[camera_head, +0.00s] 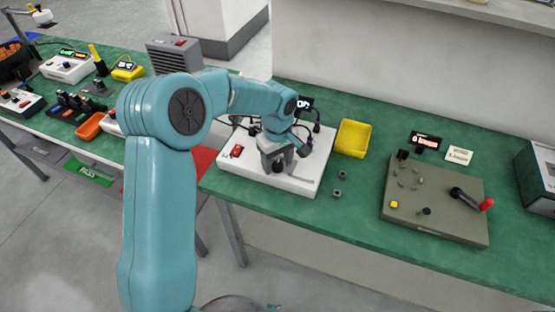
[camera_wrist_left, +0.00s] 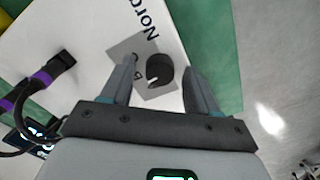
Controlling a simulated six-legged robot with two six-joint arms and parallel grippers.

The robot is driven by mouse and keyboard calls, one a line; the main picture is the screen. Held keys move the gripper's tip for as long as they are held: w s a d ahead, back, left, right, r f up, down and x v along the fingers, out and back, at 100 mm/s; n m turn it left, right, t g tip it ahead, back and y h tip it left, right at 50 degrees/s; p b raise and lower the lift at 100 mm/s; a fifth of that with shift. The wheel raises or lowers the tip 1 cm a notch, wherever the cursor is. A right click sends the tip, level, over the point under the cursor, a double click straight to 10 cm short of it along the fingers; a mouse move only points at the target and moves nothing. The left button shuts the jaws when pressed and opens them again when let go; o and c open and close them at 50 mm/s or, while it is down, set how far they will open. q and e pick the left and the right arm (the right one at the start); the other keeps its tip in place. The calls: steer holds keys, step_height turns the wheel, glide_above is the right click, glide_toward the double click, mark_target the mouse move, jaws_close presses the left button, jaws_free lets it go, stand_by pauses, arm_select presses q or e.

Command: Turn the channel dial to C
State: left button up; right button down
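The channel dial (camera_wrist_left: 159,71) is a black round knob on a grey plate on the white device (camera_wrist_left: 80,38) marked "Nord…". My left gripper (camera_wrist_left: 160,64) is open, with one finger to each side of the dial and gaps visible on both sides. In the head view, my left gripper (camera_head: 279,163) is over the front of the white device (camera_head: 307,183) and mostly hides the dial. My right gripper is not in view.
A red switch (camera_head: 236,151) sits on the device's left side, with dark cables behind. A yellow bin (camera_head: 352,138) and small grey parts (camera_head: 340,184) lie to the right. Further right is an olive panel (camera_head: 432,220) with a lever. The green bench (camera_head: 290,212) ends just in front.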

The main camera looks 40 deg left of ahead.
arm_select(q)
steer(key=c, duration=1)
steer(key=shift+m, duration=0.4)
steer(key=m, duration=0.4)
steer(key=shift+m+b, duration=0.4)
steer(key=m, duration=0.4)
steer(key=shift+r+m, duration=0.1)
steer(key=shift+m, duration=0.3)
steer(key=o, duration=1)
steer(key=shift+o, duration=0.2)
